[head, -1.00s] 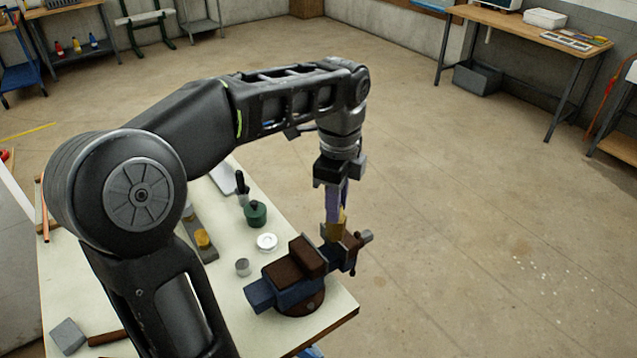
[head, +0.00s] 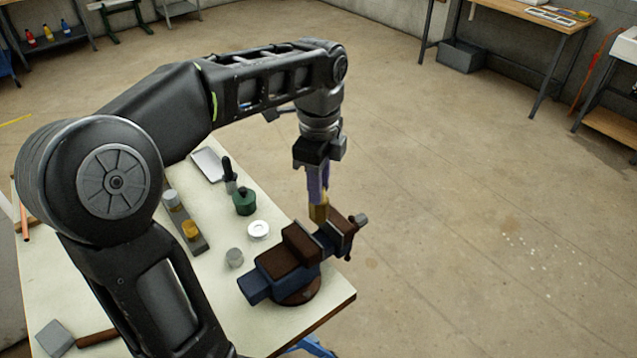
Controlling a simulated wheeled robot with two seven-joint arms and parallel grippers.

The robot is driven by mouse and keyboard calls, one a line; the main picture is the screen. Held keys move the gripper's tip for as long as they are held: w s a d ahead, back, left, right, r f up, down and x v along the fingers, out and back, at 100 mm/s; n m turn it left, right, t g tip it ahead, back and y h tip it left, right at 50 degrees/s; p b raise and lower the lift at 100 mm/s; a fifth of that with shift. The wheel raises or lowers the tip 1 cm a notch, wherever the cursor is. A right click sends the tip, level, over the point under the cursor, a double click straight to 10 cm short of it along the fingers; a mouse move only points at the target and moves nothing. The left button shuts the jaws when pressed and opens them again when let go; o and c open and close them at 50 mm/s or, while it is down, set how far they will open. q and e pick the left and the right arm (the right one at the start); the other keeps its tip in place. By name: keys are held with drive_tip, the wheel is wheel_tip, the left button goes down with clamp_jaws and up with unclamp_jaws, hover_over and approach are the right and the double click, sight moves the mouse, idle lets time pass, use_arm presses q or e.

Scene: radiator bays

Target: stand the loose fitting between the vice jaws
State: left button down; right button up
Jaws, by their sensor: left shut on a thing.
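The loose fitting (head: 319,213) is a small brass-coloured piece, upright at the tips of my left gripper (head: 318,198), which is shut on it. The gripper points straight down with purple fingers. The vice (head: 272,277) is blue with brown jaw blocks and stands at the table's right corner. The fitting is at the gap between the larger brown jaw and the outer jaw. Its lower end is hidden by the vice, so I cannot tell whether it touches the vice or stands on anything. My right gripper is out of view.
On the pale table (head: 200,293) are a white ring (head: 258,230), a grey cylinder (head: 234,258), a green container (head: 245,202), a grey rack (head: 199,243) with a yellow piece, and a hammer (head: 56,338). Open floor lies to the right of the vice.

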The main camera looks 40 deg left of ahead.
sight(318, 213)
use_arm(q)
wheel_tip(318, 213, down, 3)
drive_tip(key=shift+r+b, duration=0.15)
drive_tip(key=shift+b, duration=0.8)
drive_tip(key=shift+f+b, duration=1.75)
drive_tip(key=shift+f, duration=0.8)
drive_tip(key=c, duration=1.1)
unclamp_jaws()
drive_tip(key=shift+c, duration=0.2)
drive_tip(key=shift+r, duration=0.1)
